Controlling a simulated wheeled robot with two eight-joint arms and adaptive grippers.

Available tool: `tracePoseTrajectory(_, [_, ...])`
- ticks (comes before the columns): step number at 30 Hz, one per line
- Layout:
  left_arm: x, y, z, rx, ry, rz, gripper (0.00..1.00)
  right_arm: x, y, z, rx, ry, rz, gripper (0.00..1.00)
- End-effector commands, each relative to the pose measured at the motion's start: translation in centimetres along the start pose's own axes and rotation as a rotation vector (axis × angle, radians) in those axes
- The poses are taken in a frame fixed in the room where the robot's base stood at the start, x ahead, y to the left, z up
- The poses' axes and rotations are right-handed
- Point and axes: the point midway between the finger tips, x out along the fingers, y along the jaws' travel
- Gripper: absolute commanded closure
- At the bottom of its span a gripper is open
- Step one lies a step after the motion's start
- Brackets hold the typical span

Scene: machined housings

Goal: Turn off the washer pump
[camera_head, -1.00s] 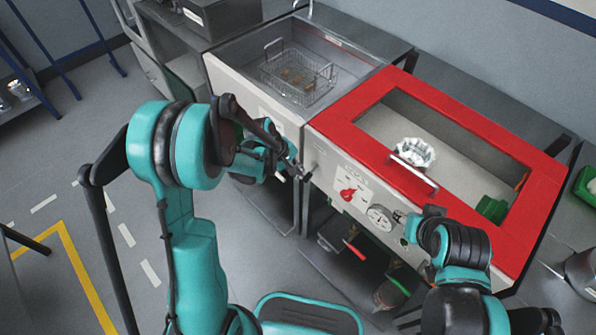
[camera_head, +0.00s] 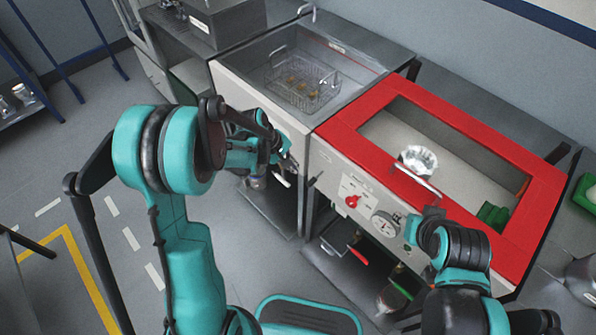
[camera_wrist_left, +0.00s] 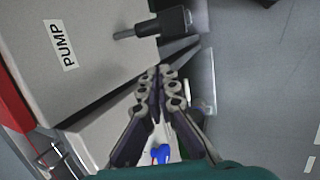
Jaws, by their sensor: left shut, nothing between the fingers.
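The washer's pale front panel (camera_head: 335,170) sits under a red-framed lid (camera_head: 450,118). A red knob (camera_head: 351,201) and a round gauge (camera_head: 383,225) are on it. A small dark lever (camera_head: 313,180) sticks out near the panel's left end. In the left wrist view, a black lever or switch (camera_wrist_left: 155,25) stands out near a "PUMP" label (camera_wrist_left: 61,45). My left gripper (camera_head: 290,165) is shut and empty, just left of that lever; its fingers (camera_wrist_left: 160,78) look apart from it. My right gripper is at the gauge's right, mostly hidden by its wrist.
A steel basin with a wire basket (camera_head: 303,83) adjoins the washer at left. A lid handle (camera_head: 415,180) projects above the panel. Pipes and a red-handled valve (camera_head: 358,255) are below.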

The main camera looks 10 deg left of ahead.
Motion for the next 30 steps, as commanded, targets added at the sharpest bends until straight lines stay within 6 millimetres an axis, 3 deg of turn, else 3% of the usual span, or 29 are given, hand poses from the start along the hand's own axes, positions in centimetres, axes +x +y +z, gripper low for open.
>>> tracePoseTrajectory(1, [-2.0,0.2,0.1,-0.003,0.001,0.000,1.00,-0.9,0.0,-0.7,0.000,0.000,0.000,0.60])
tracePoseTrajectory(6, [-5.7,0.3,0.0,-0.003,0.002,0.000,1.00,-2.0,0.0,-1.5,0.000,0.000,0.000,0.60])
tracePoseTrajectory(13, [-8.3,0.4,-0.1,-0.002,0.003,-0.004,1.00,-2.8,0.0,-2.0,0.000,0.000,0.000,0.60])
tracePoseTrajectory(18, [-10.0,3.0,0.4,-0.022,-0.008,-0.149,1.00,-4.5,0.0,-3.2,0.000,0.000,0.000,0.60])
tracePoseTrajectory(23, [-9.2,3.0,0.3,-0.035,-0.006,-0.184,1.00,-4.1,0.0,-3.0,0.000,0.000,0.000,0.60])
tracePoseTrajectory(30, [-4.9,2.1,0.2,-0.035,-0.005,-0.182,1.00,-2.7,0.0,-2.0,0.000,0.000,0.000,0.60])
